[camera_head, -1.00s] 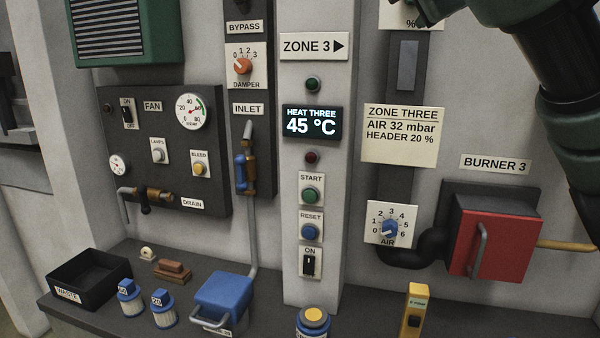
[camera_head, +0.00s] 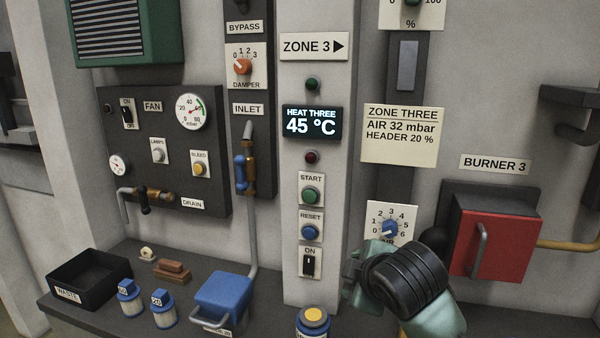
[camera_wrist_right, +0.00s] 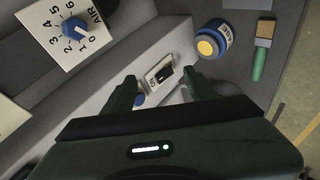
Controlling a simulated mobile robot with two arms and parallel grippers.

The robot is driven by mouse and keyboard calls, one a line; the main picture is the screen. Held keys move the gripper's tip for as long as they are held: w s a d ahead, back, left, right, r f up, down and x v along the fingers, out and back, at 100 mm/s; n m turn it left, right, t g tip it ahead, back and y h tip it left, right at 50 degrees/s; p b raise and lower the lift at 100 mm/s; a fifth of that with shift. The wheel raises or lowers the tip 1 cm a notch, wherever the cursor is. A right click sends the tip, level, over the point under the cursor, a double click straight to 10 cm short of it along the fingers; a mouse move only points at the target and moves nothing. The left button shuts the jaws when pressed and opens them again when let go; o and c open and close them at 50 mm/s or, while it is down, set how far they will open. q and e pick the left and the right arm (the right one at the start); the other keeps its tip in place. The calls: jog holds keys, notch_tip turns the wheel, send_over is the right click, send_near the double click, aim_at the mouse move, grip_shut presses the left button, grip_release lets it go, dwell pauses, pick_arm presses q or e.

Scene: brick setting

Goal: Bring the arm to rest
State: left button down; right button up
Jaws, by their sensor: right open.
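My right arm (camera_head: 405,285) shows at the bottom right in the head view, in front of the ledge and just below the AIR dial (camera_head: 390,229). My right gripper (camera_wrist_right: 162,88) is open in the wrist view, with its two dark green fingers apart and nothing held between them. The ON switch (camera_wrist_right: 162,76) shows in the gap between the fingers; I cannot tell how far off it is. In the head view the fingers are not clearly visible. My left gripper is in neither view.
The red burner box (camera_head: 495,240) with its grey handle stands right of my arm. A blue jar with a yellow lid (camera_head: 313,322) stands on the ledge to its left. A blue lidded box (camera_head: 222,298) and black waste bin (camera_head: 90,282) stand further left. A green-handled brush (camera_wrist_right: 262,50) shows in the wrist view.

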jog(key=s+d+f+m+g, duration=0.2)
jog(key=s+f+m, duration=0.2)
jog(key=s+f, duration=0.45)
jog(key=s+d+f+m+g, duration=0.25)
jog(key=s+f, duration=0.35)
jog(key=f, duration=0.6)
jog(key=s+d+f+m+g+h, duration=0.1)
jog(key=s+d+f+m, duration=0.25)
jog(key=s, duration=0.55)
jog(key=s+d+f+m+g, duration=0.1)
jog(key=s+d+f+m, duration=0.15)
jog(key=s+f, duration=0.45)
jog(key=s+f+g, duration=0.1)
jog(key=s+f, duration=0.1)
jog(key=f, duration=1.1)
jog(key=s+f+g, duration=0.1)
jog(key=s+f, duration=0.1)
jog(key=f, duration=1)
jog(key=s+d+f, duration=0.2)
jog(key=s+f, duration=1.4)
jog(key=shift+s+d+g, duration=0.25)
jog(key=shift+s+g, duration=0.05)
jog(key=shift+g, duration=0.05)
